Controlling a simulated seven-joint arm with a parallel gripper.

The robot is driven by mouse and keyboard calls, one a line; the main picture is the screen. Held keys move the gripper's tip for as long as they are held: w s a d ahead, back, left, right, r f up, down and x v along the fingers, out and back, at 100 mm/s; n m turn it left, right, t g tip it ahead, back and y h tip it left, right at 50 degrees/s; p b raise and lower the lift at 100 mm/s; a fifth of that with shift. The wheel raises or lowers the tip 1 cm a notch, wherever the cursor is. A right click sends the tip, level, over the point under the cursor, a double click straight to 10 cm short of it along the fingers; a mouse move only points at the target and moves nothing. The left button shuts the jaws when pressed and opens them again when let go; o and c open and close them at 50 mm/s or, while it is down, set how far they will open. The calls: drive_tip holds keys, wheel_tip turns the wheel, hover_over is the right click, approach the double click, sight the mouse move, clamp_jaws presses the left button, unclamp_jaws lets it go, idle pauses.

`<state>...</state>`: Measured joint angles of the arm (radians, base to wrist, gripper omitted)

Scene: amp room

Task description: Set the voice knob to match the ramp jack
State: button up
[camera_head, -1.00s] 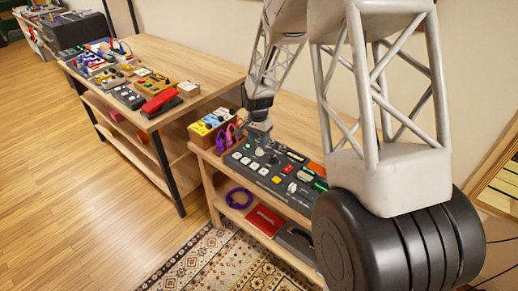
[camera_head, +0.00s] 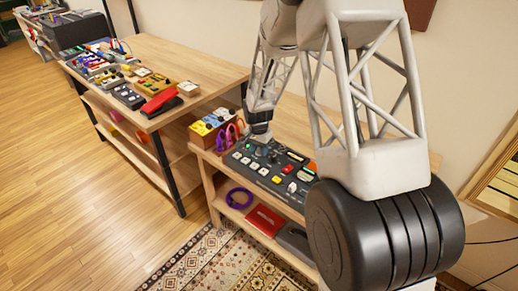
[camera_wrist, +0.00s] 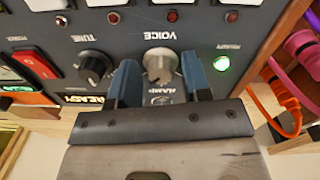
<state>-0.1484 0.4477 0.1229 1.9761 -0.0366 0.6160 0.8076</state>
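The silver voice knob (camera_wrist: 158,65) is on the dark panel under the upside-down label VOICE. It sits between the two blue fingers of my gripper (camera_wrist: 160,82), with a gap on each side in the wrist view. The gripper is open and seems not to touch the knob. The knob's pointer direction is hard to read. An upside-down RAMP label (camera_wrist: 164,117) shows below the knob, partly covered by the gripper. I cannot make out the ramp jack itself. In the head view my gripper (camera_head: 259,137) is at the back left of the panel (camera_head: 262,171).
A black TUNE knob (camera_wrist: 95,68) is left of the voice knob, beside a red rocker switch (camera_wrist: 36,64). A lit green lamp (camera_wrist: 221,63) is to the right. Pink and orange plugs (camera_wrist: 285,97) on a wooden box stand close at the right edge.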

drive_tip(key=c, duration=0.7)
drive_tip(key=shift+c, duration=0.2)
drive_tip(key=shift+n, duration=0.3)
drive_tip(key=n, duration=0.8)
drive_tip(key=shift+d, duration=0.1)
drive_tip(key=o, duration=0.9)
drive_tip(key=shift+r, duration=0.1)
